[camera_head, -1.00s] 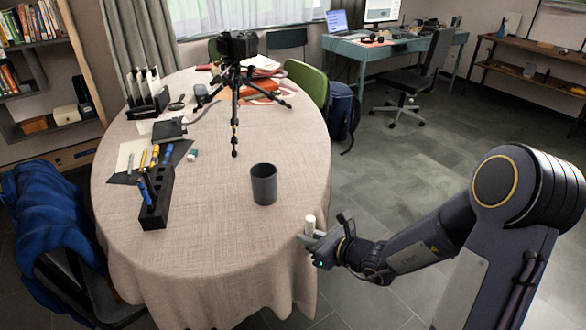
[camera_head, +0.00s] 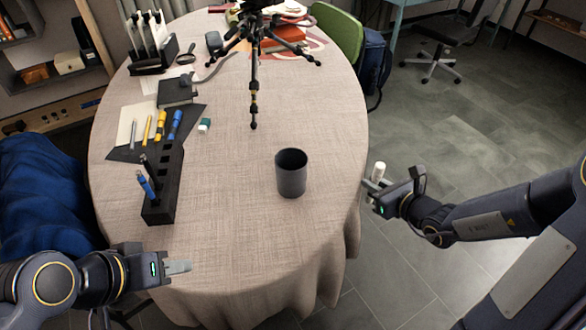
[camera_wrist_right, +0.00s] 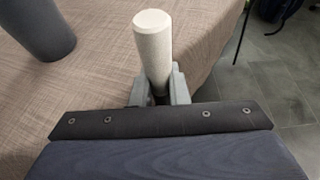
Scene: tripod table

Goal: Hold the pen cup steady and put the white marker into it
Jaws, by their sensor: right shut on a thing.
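The grey pen cup (camera_head: 291,174) stands upright and open at the top on the table, and nothing shows inside it. It also shows in part at the upper left of the right wrist view (camera_wrist_right: 42,28). My right gripper (camera_head: 375,184) is at the table's right edge, right of the cup and apart from it. It is shut on the white marker (camera_wrist_right: 153,48), which stands upright between the fingers; the marker's upper end (camera_head: 378,170) shows in the head view. My left gripper (camera_head: 178,267) is over the table's front left edge, away from the cup. Its fingers look close together, but their gap is unclear.
A black pen holder (camera_head: 163,187) with blue pens stands left on the cloth-covered table (camera_head: 235,220). Yellow and blue markers (camera_head: 160,126) lie behind it. A tripod (camera_head: 253,70) stands behind the cup. The cloth around the cup is clear.

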